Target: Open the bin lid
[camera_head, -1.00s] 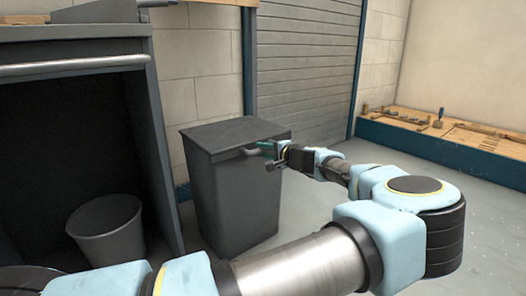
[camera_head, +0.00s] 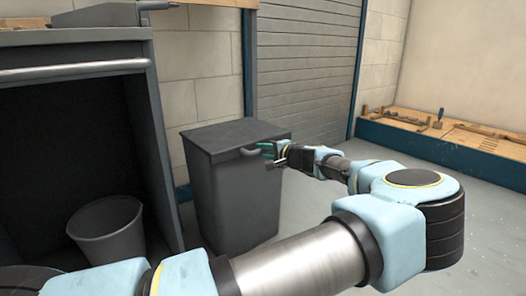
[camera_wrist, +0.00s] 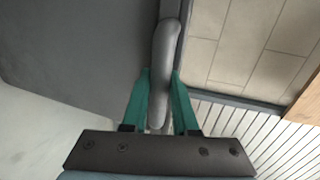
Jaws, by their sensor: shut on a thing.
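A dark grey bin (camera_head: 235,205) stands on the floor against the wall. Its flat lid (camera_head: 232,136) looks closed. A grey bar handle (camera_head: 250,152) sticks out at the lid's front edge. My gripper (camera_head: 268,150) reaches the handle from the right. In the wrist view the handle (camera_wrist: 165,50) runs between the two green fingers of my gripper (camera_wrist: 160,90), which are shut on it. The lid (camera_wrist: 80,50) fills the upper left of the wrist view.
A dark cabinet (camera_head: 160,150) with an open front stands left of the bin, with a grey bucket (camera_head: 108,232) inside it. A grey slatted shutter (camera_head: 305,70) is behind. A low wooden bench (camera_head: 450,135) with tools lies at the right. The floor (camera_head: 325,195) right of the bin is clear.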

